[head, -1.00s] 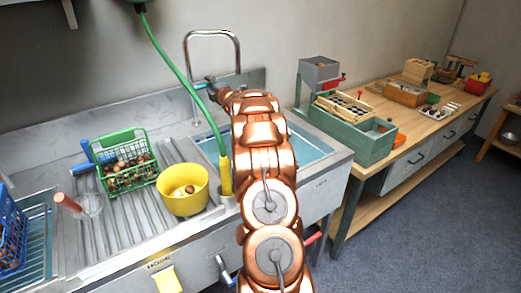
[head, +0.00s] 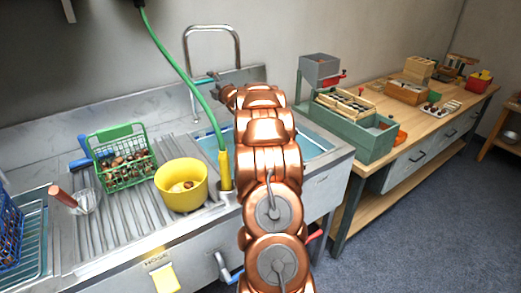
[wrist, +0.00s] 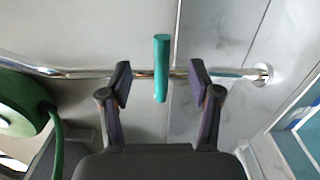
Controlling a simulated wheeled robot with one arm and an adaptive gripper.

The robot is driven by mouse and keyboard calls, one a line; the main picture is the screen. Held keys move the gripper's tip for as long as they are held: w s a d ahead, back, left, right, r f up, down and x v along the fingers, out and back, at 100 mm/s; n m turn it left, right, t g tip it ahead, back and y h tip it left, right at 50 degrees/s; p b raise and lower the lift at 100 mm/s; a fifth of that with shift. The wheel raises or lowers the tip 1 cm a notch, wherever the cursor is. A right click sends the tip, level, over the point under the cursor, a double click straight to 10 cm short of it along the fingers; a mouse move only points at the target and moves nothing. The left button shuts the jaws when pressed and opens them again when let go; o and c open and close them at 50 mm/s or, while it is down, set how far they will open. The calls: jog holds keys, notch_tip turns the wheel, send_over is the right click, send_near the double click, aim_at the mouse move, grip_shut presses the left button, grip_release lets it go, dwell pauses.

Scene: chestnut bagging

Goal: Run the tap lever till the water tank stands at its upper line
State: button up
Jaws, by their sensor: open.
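The teal tap lever (wrist: 161,68) stands between my gripper's (wrist: 160,83) two spread fingers in the wrist view, with a visible gap on each side. The chrome tap pipe (wrist: 85,74) runs across behind it. In the head view the tap (head: 186,52) arches over the sink's back, and its lever (head: 206,79) shows just left of my gripper. The water tank (head: 314,146), the sink basin with blue water, is partly hidden behind my arm; its corner also shows in the wrist view (wrist: 300,150). No upper line can be made out, and no water stream is visible.
A green hose (head: 178,70) hangs to a yellow nozzle (head: 224,170) beside my arm. A wooden bench (head: 440,122) holds boxes at right.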

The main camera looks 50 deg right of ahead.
jog(key=b+v, duration=0.3)
jog(key=v, duration=0.3)
dwell(0.8)
